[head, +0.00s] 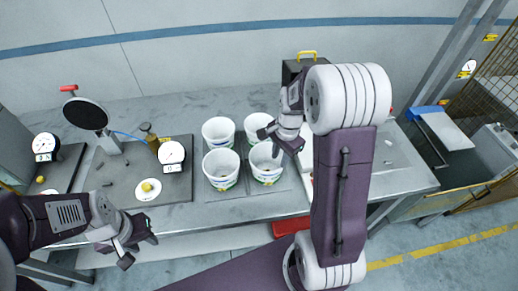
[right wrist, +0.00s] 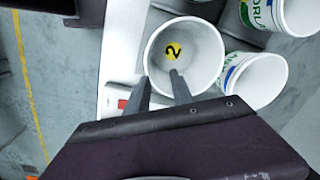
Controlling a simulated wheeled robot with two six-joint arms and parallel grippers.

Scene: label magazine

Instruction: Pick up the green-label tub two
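Four-sided grouping of white open tubs stands on the table; the front right tub (head: 264,168) has a label at its lower front, too small to read in the head view. In the right wrist view this tub (right wrist: 205,55) has a yellow disc marked 2 (right wrist: 172,51) inside on its bottom. My right gripper (head: 273,143) is above the tub's rim. In the wrist view its fingers (right wrist: 160,76) are apart, one over the tub's opening and one outside its left rim; contact cannot be told. My left gripper (head: 135,246) is open and empty, left of the tubs, near the table's front edge.
Other tubs stand close by: front left (head: 221,170), back left (head: 218,132) and back right (head: 257,128). A dark mat (head: 120,180) with a dial gauge (head: 172,153) and a white dish (head: 147,190) lies at left. A red object (head: 290,227) is below the table front.

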